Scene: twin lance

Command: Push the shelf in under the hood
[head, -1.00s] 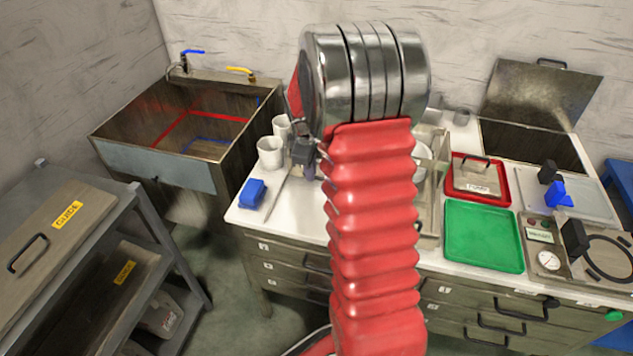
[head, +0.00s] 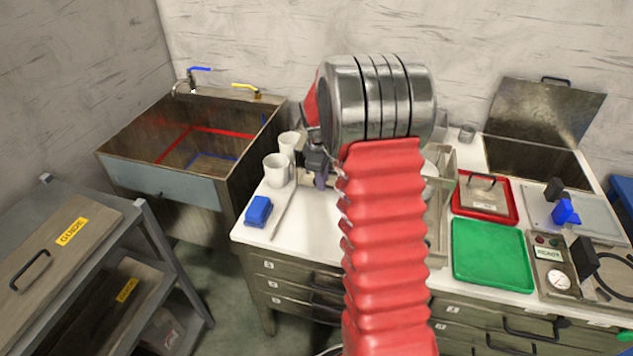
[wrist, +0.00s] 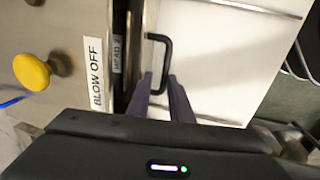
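In the wrist view, a white panel (wrist: 215,60) with a black bar handle (wrist: 168,55) lies ahead of my gripper (wrist: 160,78); it may be the shelf, but I cannot tell for sure. The two purple-grey fingers are apart, with the near end of the handle showing between their tips. Whether they touch it is unclear. In the head view, my arm covers most of the gripper; one dark finger (head: 321,181) shows above the white counter. I cannot make out the hood; a clear-sided frame (head: 442,195) stands partly behind my arm.
A metal panel with a yellow knob (wrist: 32,72) and a BLOW OFF label (wrist: 96,73) is left of the handle. In the head view, white cups (head: 277,170), a blue block (head: 259,211), a green tray (head: 490,255) and a red tray (head: 485,196) crowd the counter (head: 315,225).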

